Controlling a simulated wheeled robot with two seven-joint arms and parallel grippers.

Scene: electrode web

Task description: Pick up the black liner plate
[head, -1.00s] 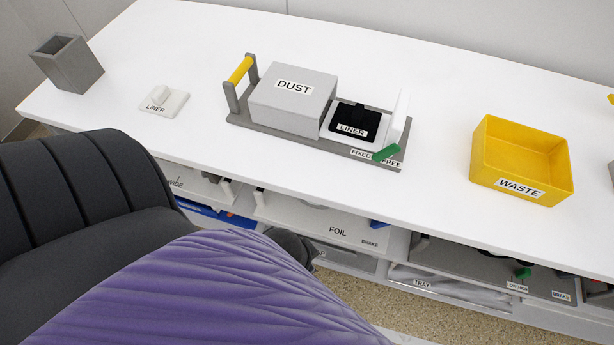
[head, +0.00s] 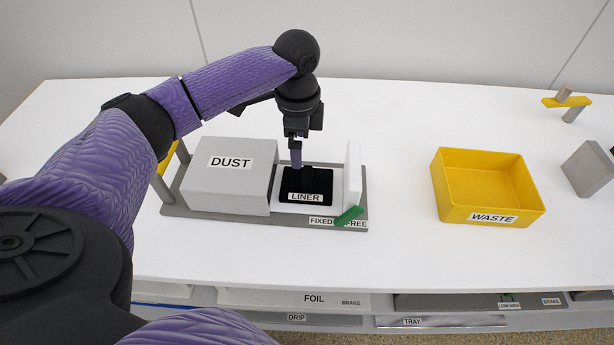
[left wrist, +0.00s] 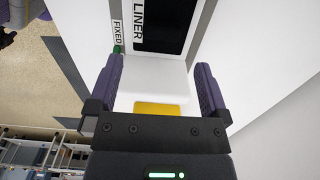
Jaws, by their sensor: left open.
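The black liner plate (head: 318,178) with a raised black grip lies on a white seat in the grey fixture (head: 190,211), between the DUST box and a white upright plate. It also shows at the top of the left wrist view (left wrist: 160,35). My left gripper (head: 297,168) points down over the plate's back-left part, partly hiding it. In the left wrist view, the left gripper's (left wrist: 158,75) two fingers are wide apart with nothing held. I cannot tell whether the fingertips touch the plate. My right gripper is not in view.
The grey DUST box (head: 228,185) stands directly left of the plate. The white upright plate (head: 353,175) and green lever (head: 348,216) are at its right. A yellow WASTE bin (head: 445,200) stands farther right, with clear white tabletop between.

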